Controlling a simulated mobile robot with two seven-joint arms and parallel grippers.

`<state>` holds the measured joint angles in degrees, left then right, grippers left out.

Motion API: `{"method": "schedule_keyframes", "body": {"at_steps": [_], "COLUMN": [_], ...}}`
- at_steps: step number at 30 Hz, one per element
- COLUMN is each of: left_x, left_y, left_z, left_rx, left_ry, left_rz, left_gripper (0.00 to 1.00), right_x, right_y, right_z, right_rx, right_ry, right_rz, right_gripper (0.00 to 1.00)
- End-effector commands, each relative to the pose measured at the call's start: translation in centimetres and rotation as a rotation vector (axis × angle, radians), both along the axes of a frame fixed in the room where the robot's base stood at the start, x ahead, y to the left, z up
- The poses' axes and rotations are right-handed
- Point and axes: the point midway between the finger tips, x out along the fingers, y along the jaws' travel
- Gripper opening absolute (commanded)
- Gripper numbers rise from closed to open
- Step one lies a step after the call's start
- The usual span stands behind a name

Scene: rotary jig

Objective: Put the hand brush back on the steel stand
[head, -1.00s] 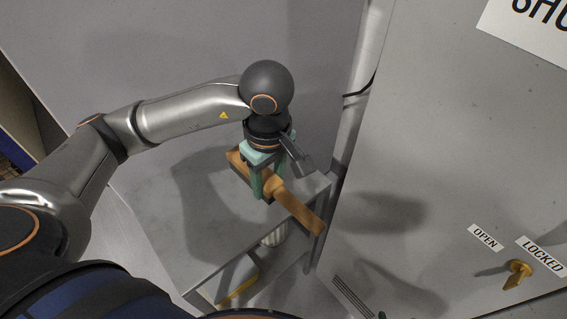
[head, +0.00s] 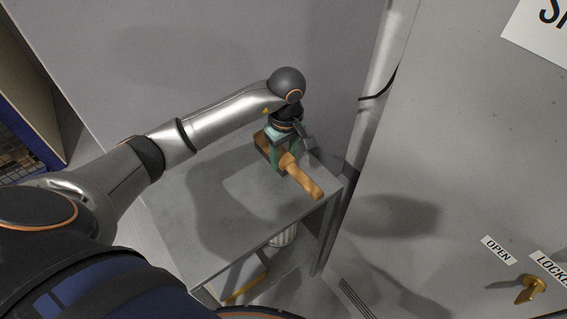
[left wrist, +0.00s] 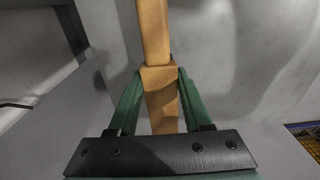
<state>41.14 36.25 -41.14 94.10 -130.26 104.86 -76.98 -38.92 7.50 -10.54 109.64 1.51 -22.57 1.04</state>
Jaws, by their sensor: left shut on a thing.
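The hand brush (head: 302,177) has a tan wooden handle and block. It is near the far right corner of the steel stand (head: 178,197), a grey table-like stand with a flat top. My left gripper (head: 280,162), with green fingers, is shut on the brush from above. In the left wrist view the wooden brush (left wrist: 154,50) runs between the two green fingers of the left gripper (left wrist: 160,90). I cannot tell whether the brush touches the stand top or hangs just above it. Its bristles are hidden. My right gripper is not in view.
A grey cabinet (head: 440,150) with OPEN and LOCKED labels and a brass latch (head: 530,289) stands to the right. A pale pipe with a black cable runs up behind the stand. A white ribbed item (head: 283,236) is below the stand top. Most of the top is bare.

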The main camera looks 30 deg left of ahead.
Motion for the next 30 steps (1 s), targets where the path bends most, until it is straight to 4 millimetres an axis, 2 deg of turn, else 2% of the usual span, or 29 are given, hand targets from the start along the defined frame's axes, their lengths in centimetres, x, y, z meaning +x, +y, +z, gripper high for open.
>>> {"method": "schedule_keyframes", "body": {"at_steps": [9,21,22,30], "left_x": [0.5,0.5,0.5,0.4], "left_y": [0.3,0.3,0.3,0.3], "left_z": [-3.5,-4.1,-4.1,-4.0], "left_rx": [-0.001,0.001,0.001,0.001], "left_ry": [0.000,-0.003,-0.001,-0.001], "left_rz": [-0.001,-0.001,-0.001,-0.001], "left_gripper": [0.00,0.00,0.52,0.79], "right_x": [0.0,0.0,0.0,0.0], "right_y": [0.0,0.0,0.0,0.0], "right_z": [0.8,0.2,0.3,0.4], "right_rx": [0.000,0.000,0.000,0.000], "right_ry": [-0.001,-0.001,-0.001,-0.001], "right_rz": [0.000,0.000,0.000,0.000], "right_gripper": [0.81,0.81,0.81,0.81]}}
